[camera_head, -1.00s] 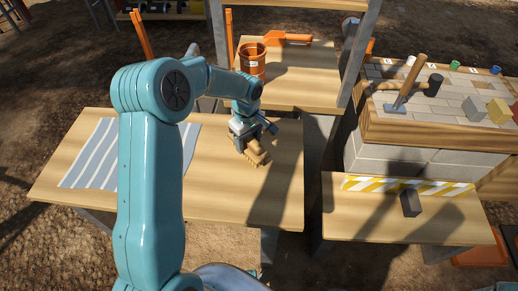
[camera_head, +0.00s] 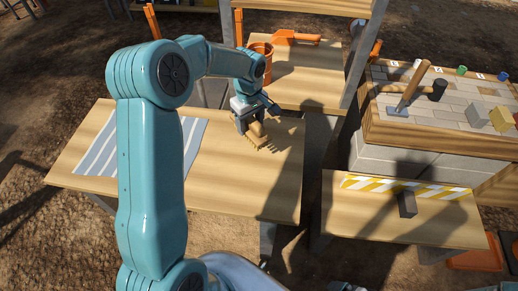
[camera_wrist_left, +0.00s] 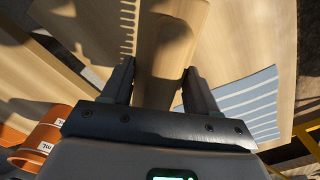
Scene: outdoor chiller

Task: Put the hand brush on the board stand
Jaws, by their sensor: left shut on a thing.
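The hand brush (camera_head: 257,139) is wood-coloured with a toothed-looking bristle edge. It is over the right part of the wooden table on the left, near its far edge. My left gripper (camera_head: 247,125) is shut on it from above. In the left wrist view, the brush's wooden body (camera_wrist_left: 167,48) lies between the two dark fingers of my left gripper (camera_wrist_left: 158,85). A comb-like shadow falls on the wood beside it. I cannot tell how high the brush is held. No surface is clearly marked as the board stand. My right gripper is not in view.
A striped cloth (camera_head: 98,150) lies on the left table. Behind, a shelf holds an orange bucket (camera_head: 262,62) and an orange dustpan-like tool (camera_head: 296,38).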

